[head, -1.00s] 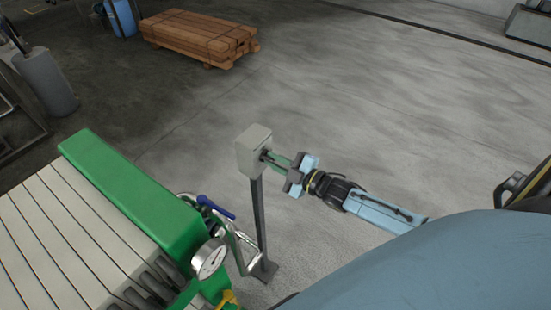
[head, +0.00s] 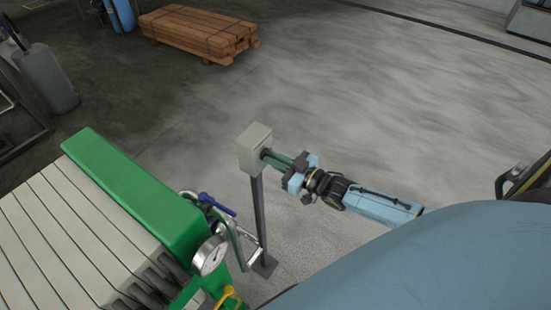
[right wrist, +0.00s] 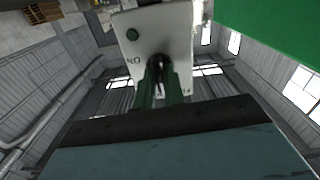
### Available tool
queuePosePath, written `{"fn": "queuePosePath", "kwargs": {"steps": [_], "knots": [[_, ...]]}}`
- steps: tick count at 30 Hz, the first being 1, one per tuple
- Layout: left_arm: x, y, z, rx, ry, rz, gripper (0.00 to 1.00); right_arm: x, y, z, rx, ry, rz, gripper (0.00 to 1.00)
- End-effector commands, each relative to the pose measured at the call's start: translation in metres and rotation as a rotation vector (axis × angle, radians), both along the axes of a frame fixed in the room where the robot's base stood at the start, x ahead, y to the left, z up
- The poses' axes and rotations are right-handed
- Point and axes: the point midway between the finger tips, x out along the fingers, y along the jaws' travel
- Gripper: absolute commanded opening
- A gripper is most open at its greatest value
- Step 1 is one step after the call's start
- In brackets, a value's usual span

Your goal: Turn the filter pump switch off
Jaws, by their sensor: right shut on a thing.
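The filter pump switch box (head: 253,150) is a light grey box on top of a thin dark post. My right gripper (head: 268,155) reaches it from the right, its green fingers at the box's front face. My right gripper (right wrist: 161,78) is shut there on the dark switch knob (right wrist: 157,64), which is mostly hidden between the fingers. The knob's exact setting cannot be read. My left gripper is out of view.
A green filter press (head: 135,190) with pale plates stands left of the post. Its pressure gauge (head: 209,255), blue-handled valve (head: 216,204) and pipes are close to the post. A timber stack (head: 198,35) lies farther back. The floor beyond and right of the box is clear.

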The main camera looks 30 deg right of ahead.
Motion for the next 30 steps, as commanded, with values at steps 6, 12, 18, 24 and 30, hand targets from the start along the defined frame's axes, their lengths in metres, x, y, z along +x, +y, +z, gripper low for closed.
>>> {"fn": "queuePosePath", "kwargs": {"steps": [6, 12, 18, 24, 30], "knots": [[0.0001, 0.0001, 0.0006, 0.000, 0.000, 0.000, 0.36, -0.0001, 0.0000, -0.0001, 0.058, 0.024, 0.000, 0.00], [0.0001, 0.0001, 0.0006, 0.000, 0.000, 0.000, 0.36, -0.0002, 0.0002, -0.0002, 0.077, 0.032, 0.000, 0.00], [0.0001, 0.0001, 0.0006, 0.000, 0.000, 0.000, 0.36, -0.0002, 0.0002, -0.0002, 0.079, 0.033, 0.000, 0.00], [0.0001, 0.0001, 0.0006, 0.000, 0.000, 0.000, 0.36, -0.0003, 0.0002, -0.0003, 0.078, 0.032, 0.000, 0.20], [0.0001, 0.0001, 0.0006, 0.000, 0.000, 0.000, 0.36, -0.0002, 0.0002, -0.0002, 0.077, 0.032, 0.000, 0.33]]}}
